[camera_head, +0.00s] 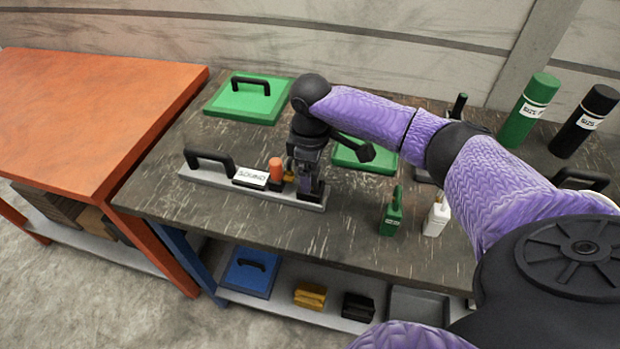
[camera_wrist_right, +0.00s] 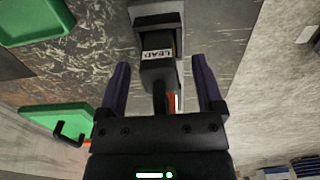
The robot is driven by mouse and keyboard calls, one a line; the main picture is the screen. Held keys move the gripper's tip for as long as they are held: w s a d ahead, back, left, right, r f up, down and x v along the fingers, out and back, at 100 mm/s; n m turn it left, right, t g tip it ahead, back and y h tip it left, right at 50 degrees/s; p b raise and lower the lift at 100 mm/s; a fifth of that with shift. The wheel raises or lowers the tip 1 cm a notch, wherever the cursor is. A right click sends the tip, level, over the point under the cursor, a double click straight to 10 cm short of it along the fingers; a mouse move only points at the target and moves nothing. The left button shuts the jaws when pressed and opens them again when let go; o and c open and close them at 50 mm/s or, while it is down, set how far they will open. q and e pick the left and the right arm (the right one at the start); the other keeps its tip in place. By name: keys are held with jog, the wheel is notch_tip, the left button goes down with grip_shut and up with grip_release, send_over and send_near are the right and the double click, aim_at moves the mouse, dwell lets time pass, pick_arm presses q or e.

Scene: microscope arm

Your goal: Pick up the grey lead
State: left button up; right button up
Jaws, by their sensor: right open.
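A dark grey piece with a white LEAD label (camera_wrist_right: 158,55) shows in the right wrist view, ahead of and between the fingers of my right gripper (camera_wrist_right: 162,88). A narrow dark part of it reaches back between the fingers, next to a small orange bit. The fingers are open and stand apart on both sides. In the head view my right gripper (camera_head: 308,165) points down over the right end of a long grey bar (camera_head: 225,184), largely hiding what is under it. A dark part (camera_head: 310,192) shows just below the gripper. My left gripper is out of view.
The bar carries a black handle (camera_head: 208,160), a SOUND label (camera_head: 250,177) and an orange-topped piece (camera_head: 276,168). A green lid (camera_head: 248,100) lies behind. The table's front left is clear.

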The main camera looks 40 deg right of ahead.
jog(key=c, duration=1.1)
grip_shut()
jog(key=shift+w, duration=0.1)
